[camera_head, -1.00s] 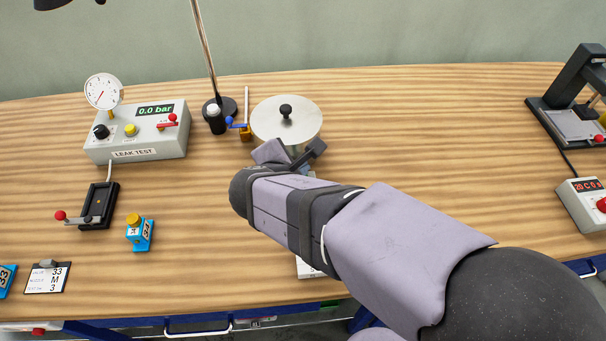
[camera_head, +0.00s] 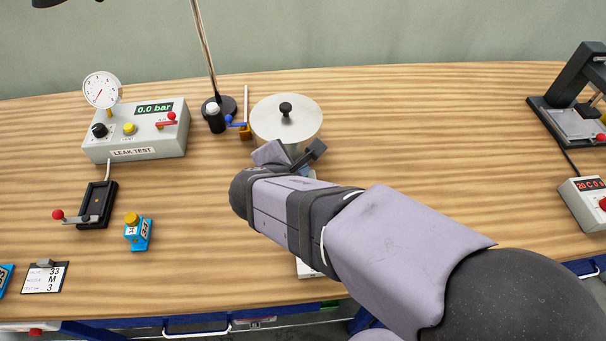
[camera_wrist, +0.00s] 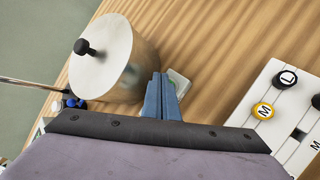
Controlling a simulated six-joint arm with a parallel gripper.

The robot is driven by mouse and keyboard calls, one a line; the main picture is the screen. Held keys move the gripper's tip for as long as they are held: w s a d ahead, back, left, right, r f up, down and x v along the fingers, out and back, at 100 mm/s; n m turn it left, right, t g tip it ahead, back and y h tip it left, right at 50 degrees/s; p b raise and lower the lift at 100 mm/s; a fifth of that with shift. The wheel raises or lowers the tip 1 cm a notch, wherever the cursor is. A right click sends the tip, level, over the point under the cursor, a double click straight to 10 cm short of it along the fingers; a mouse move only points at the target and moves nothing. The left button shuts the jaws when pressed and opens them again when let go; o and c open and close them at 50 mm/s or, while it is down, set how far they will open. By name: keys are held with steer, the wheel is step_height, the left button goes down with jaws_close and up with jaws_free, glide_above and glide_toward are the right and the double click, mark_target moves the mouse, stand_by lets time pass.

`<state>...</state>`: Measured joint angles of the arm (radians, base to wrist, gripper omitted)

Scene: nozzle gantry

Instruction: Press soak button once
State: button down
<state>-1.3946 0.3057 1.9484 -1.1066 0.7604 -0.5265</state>
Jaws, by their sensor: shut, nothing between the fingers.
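I cannot make out a button marked soak in either view. A small pale object (camera_wrist: 178,84), partly hidden behind my fingers, lies beside the pot in the wrist view; I cannot tell what it is. My gripper (camera_wrist: 161,78) is shut and empty, its blue fingers close together above the table. In the head view my own arm hides most of it. The lidded metal pot (camera_head: 286,123) stands just beyond my gripper, and it also shows in the wrist view (camera_wrist: 118,62).
The leak test box (camera_head: 138,132) stands at the left with a gauge, a yellow button and a red lever. A white panel (camera_wrist: 292,118) with lettered knobs lies right in the wrist view. A lamp base (camera_head: 220,106) stands left of the pot. A red-display box (camera_head: 585,205) sits far right.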

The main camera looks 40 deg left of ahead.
steer(key=shift+f+b, duration=0.5)
stand_by(0.8)
steer(key=shift+r, duration=0.1)
steer(key=shift+r+p, duration=0.85)
steer(key=shift+r, duration=0.1)
step_height(320, 180, up, 5)
steer(key=p, duration=0.4)
stand_by(0.3)
stand_by(0.6)
